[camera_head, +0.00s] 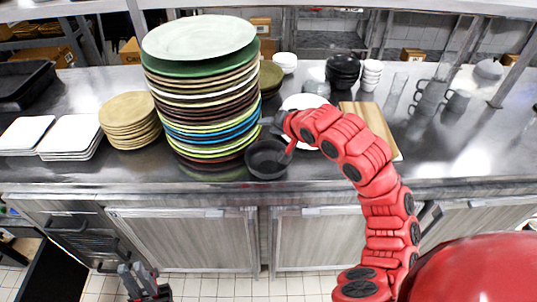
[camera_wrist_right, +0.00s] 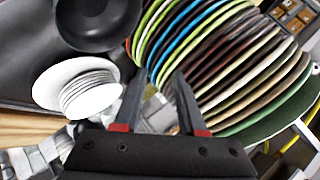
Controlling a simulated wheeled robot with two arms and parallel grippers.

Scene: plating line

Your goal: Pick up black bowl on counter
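The black bowl (camera_head: 267,160) sits upright on the steel counter near its front edge, just right of the tall plate stack. It also shows at the top of the right wrist view (camera_wrist_right: 97,22), beyond the fingertips. My right gripper (camera_head: 279,127) hangs over the counter just behind the bowl, partly hidden by my red arm. In the wrist view its two fingers (camera_wrist_right: 160,75) are apart with nothing held between them. My left gripper (camera_head: 134,272) is low in front of the cabinets, away from the counter; its fingers look apart and empty.
The tall plate stack (camera_head: 207,105) stands close to the left of the bowl and my right gripper. White plates (camera_head: 303,102) and a wooden board (camera_head: 384,124) lie behind and to the right. Black bowls (camera_head: 343,70), white cups and grey mugs (camera_head: 431,92) stand further back.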

